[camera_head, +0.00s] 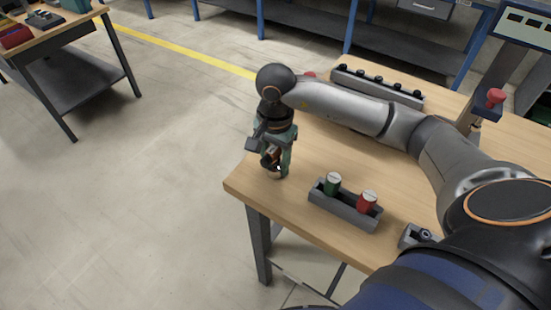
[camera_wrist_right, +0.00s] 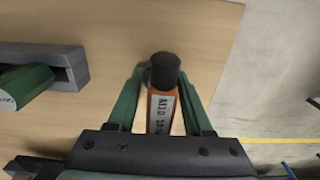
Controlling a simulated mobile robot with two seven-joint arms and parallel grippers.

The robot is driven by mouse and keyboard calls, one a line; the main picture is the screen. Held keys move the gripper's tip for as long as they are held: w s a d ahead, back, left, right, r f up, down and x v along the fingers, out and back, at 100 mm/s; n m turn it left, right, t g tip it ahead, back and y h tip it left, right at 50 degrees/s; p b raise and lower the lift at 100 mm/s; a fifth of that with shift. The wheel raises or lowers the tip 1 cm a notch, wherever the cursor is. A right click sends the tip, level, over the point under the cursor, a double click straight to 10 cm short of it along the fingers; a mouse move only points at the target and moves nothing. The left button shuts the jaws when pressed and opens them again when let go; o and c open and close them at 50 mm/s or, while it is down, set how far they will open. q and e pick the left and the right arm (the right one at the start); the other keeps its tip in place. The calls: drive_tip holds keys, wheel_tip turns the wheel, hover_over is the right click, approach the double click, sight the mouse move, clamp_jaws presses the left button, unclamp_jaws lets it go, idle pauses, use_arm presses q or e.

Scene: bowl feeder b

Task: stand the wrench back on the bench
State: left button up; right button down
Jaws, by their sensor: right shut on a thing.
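My right gripper (camera_head: 275,152) is at the left end of the wooden bench (camera_head: 320,155), pointing down. It is shut on an orange tool with a black round end and a white label, which I take to be the wrench (camera_head: 267,157). In the right wrist view, the wrench (camera_wrist_right: 161,108) lies between the two green fingers (camera_wrist_right: 162,100), its black end outward and its label partly hidden by the gripper body. In the head view it is tilted and partly hidden by the fingers. I cannot tell whether it touches the bench. My left gripper is not in view.
A grey tray (camera_head: 330,207) holding a green cylinder (camera_head: 333,184) and a red cylinder (camera_head: 367,202) stands right of the gripper. A long grey rack (camera_head: 352,83) with several black knobs is at the back. A red button (camera_head: 495,97) stands farther right. Bench edges are close left and front.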

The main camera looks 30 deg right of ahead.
drive_tip(key=shift+f, duration=0.15)
drive_tip(key=shift+c, duration=1.5)
unclamp_jaws()
wheel_tip(320, 180, up, 12)
drive_tip(key=shift+r, duration=0.2)
